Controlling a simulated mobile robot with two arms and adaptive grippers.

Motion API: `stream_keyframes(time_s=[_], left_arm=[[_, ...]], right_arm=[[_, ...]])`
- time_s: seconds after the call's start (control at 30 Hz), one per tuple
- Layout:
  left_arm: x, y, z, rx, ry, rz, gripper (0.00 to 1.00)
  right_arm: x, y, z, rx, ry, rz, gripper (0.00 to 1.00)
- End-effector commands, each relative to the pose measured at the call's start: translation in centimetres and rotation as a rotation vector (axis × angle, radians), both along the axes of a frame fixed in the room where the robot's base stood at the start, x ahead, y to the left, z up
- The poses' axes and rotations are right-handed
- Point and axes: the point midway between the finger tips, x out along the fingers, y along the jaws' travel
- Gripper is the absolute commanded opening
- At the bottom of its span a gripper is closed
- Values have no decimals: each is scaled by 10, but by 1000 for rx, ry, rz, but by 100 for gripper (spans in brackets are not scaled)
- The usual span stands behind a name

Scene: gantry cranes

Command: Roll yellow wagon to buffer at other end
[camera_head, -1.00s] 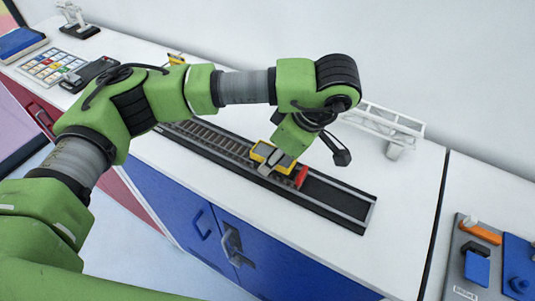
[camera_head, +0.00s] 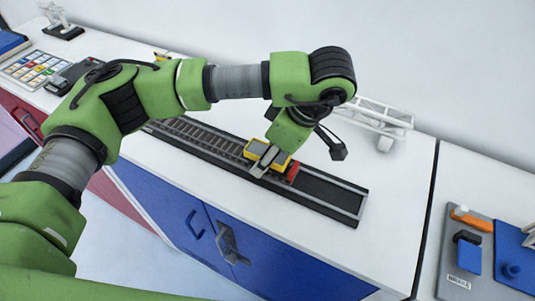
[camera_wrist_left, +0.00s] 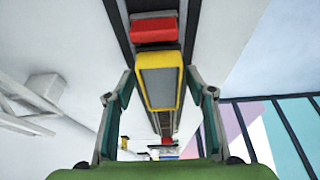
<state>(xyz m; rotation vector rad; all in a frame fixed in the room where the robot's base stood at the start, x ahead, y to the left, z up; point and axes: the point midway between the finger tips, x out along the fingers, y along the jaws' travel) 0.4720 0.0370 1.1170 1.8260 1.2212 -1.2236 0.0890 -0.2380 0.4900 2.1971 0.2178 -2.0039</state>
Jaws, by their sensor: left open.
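The yellow wagon (camera_head: 252,147), with a grey top, sits on the dark track (camera_head: 335,197) beside a red buffer (camera_head: 292,171) at the track's near right end. In the left wrist view the wagon (camera_wrist_left: 160,82) is close to the red buffer (camera_wrist_left: 153,30); I cannot tell if they touch. My left gripper (camera_head: 265,161) points down at the wagon. Its open fingers (camera_wrist_left: 158,76) stand on either side of the wagon, with gaps visible. Another red thing (camera_wrist_left: 167,140) shows farther along the track in the wrist view. My right gripper is out of view.
A white gantry crane (camera_head: 385,118) stands behind the track. A keypad (camera_head: 33,68) lies far left on the white counter (camera_head: 300,235). A grey board with blue parts and an orange-handled tool (camera_head: 472,219) is at the right. The counter in front of the track is clear.

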Motion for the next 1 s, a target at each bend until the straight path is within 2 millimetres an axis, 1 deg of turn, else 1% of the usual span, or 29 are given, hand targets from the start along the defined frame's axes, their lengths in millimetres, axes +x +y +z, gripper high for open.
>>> stream_keyframes(time_s=[0.17, 0.3, 0.5, 0.77, 1.0], left_arm=[[-2, -11, 30, 1, -8, -2, 50], [-7, -23, 58, 0, -7, 0, 50], [-12, -35, 90, 1, -3, 0, 50], [-15, -41, 109, 1, 2, 0, 50], [-15, -41, 132, 0, 1, 0, 50]], right_arm=[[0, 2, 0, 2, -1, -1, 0], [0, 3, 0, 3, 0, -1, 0], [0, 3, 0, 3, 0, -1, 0], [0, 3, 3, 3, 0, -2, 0], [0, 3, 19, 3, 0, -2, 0]])
